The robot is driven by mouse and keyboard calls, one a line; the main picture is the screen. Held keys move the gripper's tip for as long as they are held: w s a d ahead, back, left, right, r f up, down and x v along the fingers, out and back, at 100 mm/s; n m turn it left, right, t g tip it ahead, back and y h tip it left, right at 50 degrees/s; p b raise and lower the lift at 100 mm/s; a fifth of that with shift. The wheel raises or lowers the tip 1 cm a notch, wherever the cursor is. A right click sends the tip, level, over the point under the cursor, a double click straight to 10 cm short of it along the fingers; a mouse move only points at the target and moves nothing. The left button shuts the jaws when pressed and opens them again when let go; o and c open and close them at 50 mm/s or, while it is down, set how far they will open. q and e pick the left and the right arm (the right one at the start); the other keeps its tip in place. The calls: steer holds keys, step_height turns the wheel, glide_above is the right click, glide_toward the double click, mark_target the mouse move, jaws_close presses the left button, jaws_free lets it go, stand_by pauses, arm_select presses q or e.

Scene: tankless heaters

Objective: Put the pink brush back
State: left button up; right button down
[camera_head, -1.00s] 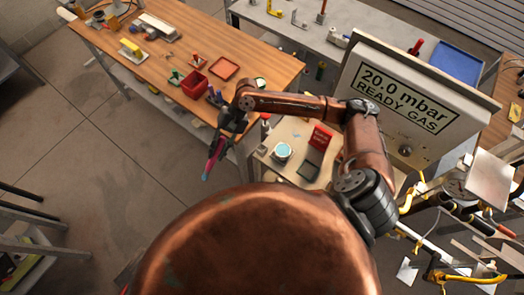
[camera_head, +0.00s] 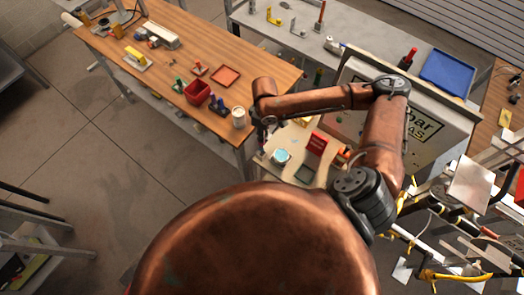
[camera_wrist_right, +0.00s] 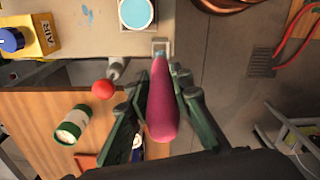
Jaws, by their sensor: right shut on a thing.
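The pink brush (camera_wrist_right: 162,105) is held between the fingers of my right gripper (camera_wrist_right: 161,82), its blue-green tip pointing away from the wrist. The tip lines up with a small pale square bracket (camera_wrist_right: 160,42) at the edge of a light-topped table (camera_wrist_right: 75,45). I cannot tell whether the tip touches the bracket or is in it. In the head view my right gripper (camera_head: 265,137) hangs beside this small table, and the brush is mostly hidden. My left gripper is not in view.
A round pot with blue contents (camera_wrist_right: 137,12) stands near the bracket. A yellow box with a blue knob (camera_wrist_right: 32,38) is farther left. The wooden bench (camera_head: 262,72) holds a red bin (camera_head: 198,92) and a white container (camera_head: 239,117). Open floor lies left of the bench.

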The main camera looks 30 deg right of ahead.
mark_target(263, 145)
step_height(263, 145, down, 4)
steer(key=shift+f, duration=0.2)
steer(key=shift+s+f+p, duration=0.1)
steer(key=shift+f+p, duration=0.25)
steer(key=shift+f, duration=1.7)
steer(key=c, duration=1.7)
jaws_free()
steer(key=shift+c, duration=0.2)
steer(key=shift+r, duration=0.15)
step_height(263, 145, up, 12)
steer(key=shift+f+b, duration=0.1)
steer(key=shift+b, duration=0.55)
